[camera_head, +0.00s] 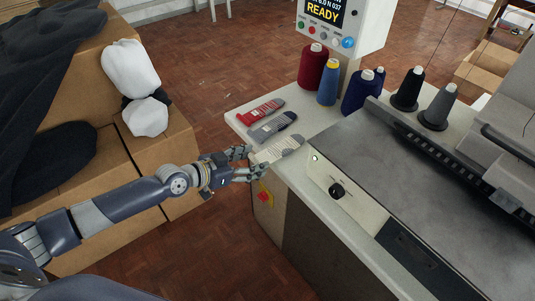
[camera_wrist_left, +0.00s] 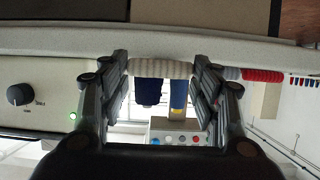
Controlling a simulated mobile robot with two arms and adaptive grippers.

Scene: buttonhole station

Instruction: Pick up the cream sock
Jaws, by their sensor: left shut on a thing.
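The cream sock (camera_head: 277,149) lies at the near left corner of the machine table, beside a grey sock (camera_head: 272,126) and a red sock (camera_head: 261,111). My left gripper (camera_head: 246,163) reaches it from the left and is shut on its cuff end. In the left wrist view the ribbed cream sock (camera_wrist_left: 161,69) spans the gap between the two fingers of my left gripper (camera_wrist_left: 162,85). I cannot tell whether the sock is clear of the tabletop. My right gripper is not in view.
The table edge (camera_head: 289,181) runs along the machine (camera_head: 410,170). Red (camera_head: 313,66), blue (camera_head: 328,82) and other thread cones stand behind the socks. A control box (camera_head: 340,25) reads READY.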

